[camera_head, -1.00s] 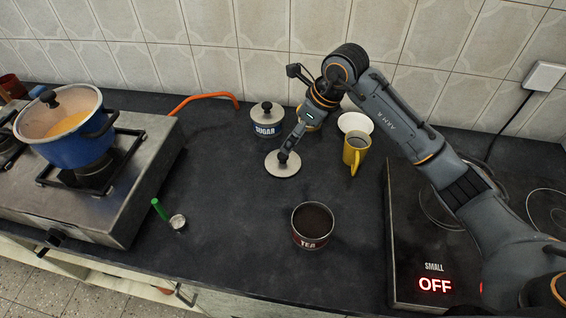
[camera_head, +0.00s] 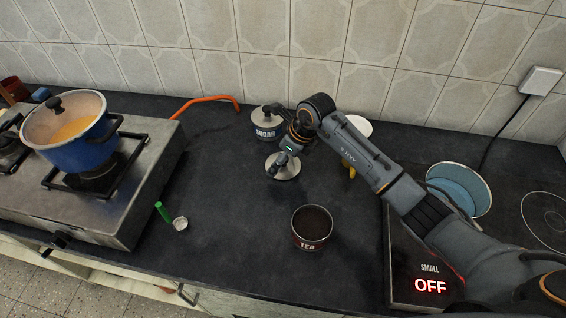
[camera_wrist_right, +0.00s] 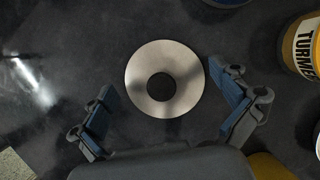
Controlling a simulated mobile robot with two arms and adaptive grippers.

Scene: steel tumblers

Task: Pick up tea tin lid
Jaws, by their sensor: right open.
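The tea tin lid (camera_head: 286,172) is a round steel disc with a dark knob, flat on the dark counter. In the right wrist view the lid (camera_wrist_right: 165,53) lies ahead, its knob near the picture's middle. My right gripper (camera_head: 279,166) is low over the lid and hides part of it in the head view. In the wrist view the right gripper (camera_wrist_right: 163,92) is open, one finger on each side of the knob, holding nothing. The tea tin (camera_head: 310,241) stands open in front of the lid, with dark contents. My left gripper is not in view.
A lidded sugar tin (camera_head: 266,131) stands just behind the lid. A green-handled utensil (camera_head: 164,212) lies left. A blue pot (camera_head: 84,151) sits on the left stove.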

